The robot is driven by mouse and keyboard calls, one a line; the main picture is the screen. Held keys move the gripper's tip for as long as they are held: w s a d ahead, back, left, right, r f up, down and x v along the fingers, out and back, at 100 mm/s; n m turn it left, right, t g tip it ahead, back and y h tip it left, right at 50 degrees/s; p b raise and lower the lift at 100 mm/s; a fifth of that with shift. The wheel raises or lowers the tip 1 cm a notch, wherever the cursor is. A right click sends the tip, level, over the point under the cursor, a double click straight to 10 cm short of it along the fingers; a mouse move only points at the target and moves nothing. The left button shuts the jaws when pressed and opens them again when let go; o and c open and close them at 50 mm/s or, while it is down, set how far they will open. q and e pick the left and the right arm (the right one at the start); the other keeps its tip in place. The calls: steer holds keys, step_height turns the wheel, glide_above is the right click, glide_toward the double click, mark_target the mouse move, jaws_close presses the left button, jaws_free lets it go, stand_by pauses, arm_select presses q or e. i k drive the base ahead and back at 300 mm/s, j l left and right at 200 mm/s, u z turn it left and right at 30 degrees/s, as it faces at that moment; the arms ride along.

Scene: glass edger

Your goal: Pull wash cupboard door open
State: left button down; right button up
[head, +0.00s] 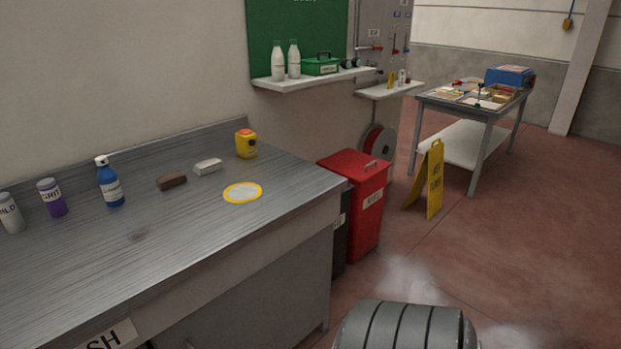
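The wash cupboard is under the grey metal worktop (150,235) at the left. A white label (108,337) at the bottom edge shows only the letters "SH"; the rest is cut off. The grey front panel (262,292) below the worktop is partly in view, and its lower part is out of frame. I cannot tell from this view whether the door is shut or ajar. Neither of my grippers is in view.
A yellow floor sign (434,178) is beyond.

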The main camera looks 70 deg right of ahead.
mark_target(277, 307)
steer(key=l+z, duration=0.1)
steer(key=z, duration=1.6)
